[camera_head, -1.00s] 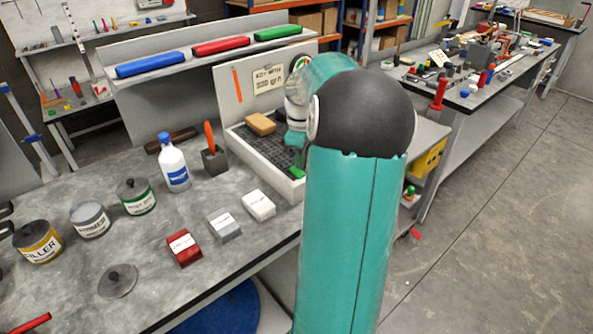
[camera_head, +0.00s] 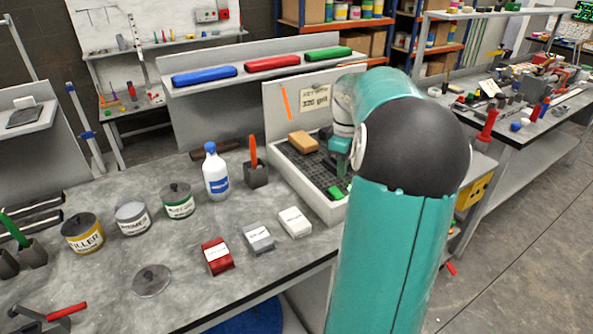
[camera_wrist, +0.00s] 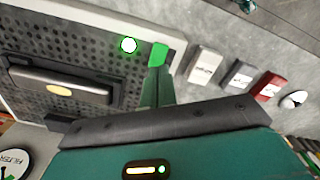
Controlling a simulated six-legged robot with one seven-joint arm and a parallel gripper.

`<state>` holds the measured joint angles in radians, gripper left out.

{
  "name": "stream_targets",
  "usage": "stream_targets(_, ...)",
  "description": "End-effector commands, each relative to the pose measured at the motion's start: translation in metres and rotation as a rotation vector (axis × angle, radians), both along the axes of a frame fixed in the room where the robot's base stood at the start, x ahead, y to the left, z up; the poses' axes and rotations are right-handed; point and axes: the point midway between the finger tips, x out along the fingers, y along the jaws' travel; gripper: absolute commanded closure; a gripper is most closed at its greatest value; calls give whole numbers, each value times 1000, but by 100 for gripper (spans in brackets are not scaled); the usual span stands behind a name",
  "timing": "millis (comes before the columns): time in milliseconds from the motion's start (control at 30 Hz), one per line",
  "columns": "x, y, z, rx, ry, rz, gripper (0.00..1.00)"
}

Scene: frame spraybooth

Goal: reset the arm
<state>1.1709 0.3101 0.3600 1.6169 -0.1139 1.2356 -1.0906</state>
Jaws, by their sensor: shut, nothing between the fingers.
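My gripper (camera_head: 341,165) is over the right side of a grey perforated tray (camera_head: 326,210) on the workbench. In the wrist view its two teal fingers (camera_wrist: 157,88) are together with nothing between them. A tan block (camera_head: 303,142) lies in the tray, left of the gripper. My arm hides the tray's right end.
A spray bottle-like white bottle (camera_head: 216,172) and a dark holder (camera_head: 256,175) stand left of the tray. Red (camera_head: 217,257), grey (camera_head: 258,239) and white (camera_head: 295,222) boxes lie in front. Several cans stand further left. A shelf (camera_head: 262,73) with three rolls runs behind.

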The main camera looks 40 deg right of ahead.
Motion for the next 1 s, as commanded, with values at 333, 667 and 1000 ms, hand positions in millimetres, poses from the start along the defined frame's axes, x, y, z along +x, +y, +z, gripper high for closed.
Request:
stream_targets(333,7,13,5,-14,-2,2,100)
stream_targets(667,35,162,48,-137,-81,-62,100)
stream_targets(1000,-2,311,65,-143,-289,-173,100)
